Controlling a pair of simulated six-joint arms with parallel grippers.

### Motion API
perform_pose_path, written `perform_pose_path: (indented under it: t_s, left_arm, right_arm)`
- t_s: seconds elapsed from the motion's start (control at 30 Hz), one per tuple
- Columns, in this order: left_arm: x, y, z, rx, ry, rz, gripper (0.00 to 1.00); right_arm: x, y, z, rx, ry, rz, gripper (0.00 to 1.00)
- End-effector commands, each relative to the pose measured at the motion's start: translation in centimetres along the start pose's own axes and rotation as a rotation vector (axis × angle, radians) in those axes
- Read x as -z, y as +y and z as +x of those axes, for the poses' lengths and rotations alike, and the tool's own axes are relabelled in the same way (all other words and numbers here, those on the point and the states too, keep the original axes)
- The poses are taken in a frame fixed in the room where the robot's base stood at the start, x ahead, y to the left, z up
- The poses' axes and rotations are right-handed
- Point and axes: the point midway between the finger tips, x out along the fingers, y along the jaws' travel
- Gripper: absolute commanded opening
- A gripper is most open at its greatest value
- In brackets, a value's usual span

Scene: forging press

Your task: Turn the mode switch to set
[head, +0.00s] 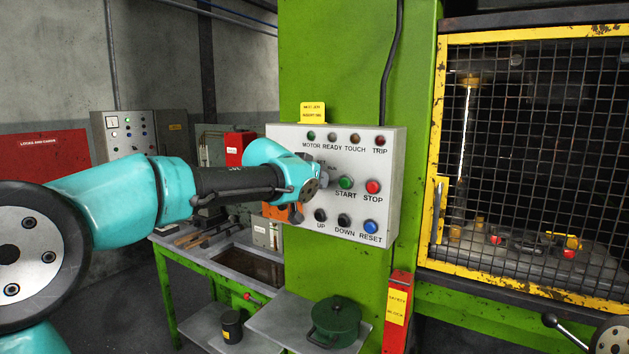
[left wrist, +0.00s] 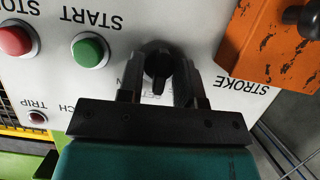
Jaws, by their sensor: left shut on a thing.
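The mode switch is a black knob (left wrist: 158,62) on the pale control panel (head: 390,145). In the left wrist view my left gripper (left wrist: 160,74) has one finger on each side of the knob and is shut on it. The lettering by the knob is upside down and partly covered by the fingers, so I cannot tell which mode the knob points to. In the head view my left wrist hides the switch. My right gripper is not in view.
UP, DOWN and blue RESET (head: 371,227) buttons lie below. A yellow-framed mesh guard (head: 530,150) stands right.

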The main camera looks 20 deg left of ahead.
Motion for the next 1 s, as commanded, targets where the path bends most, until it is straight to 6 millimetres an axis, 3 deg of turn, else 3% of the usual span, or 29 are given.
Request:
perform_pose_path:
  t_s: [0.67,0.7,1.0]
  left_arm:
    - [-0.03,0.03,0.0,0.019,-0.001,0.046,0.09]
    - [-0.04,0.03,0.0,0.019,-0.001,0.046,0.35]
    - [-0.01,0.02,-0.08,0.019,0.0,0.046,0.37]
  right_arm:
    - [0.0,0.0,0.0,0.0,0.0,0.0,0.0]
    - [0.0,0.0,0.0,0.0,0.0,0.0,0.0]
    - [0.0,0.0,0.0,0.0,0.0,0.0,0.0]
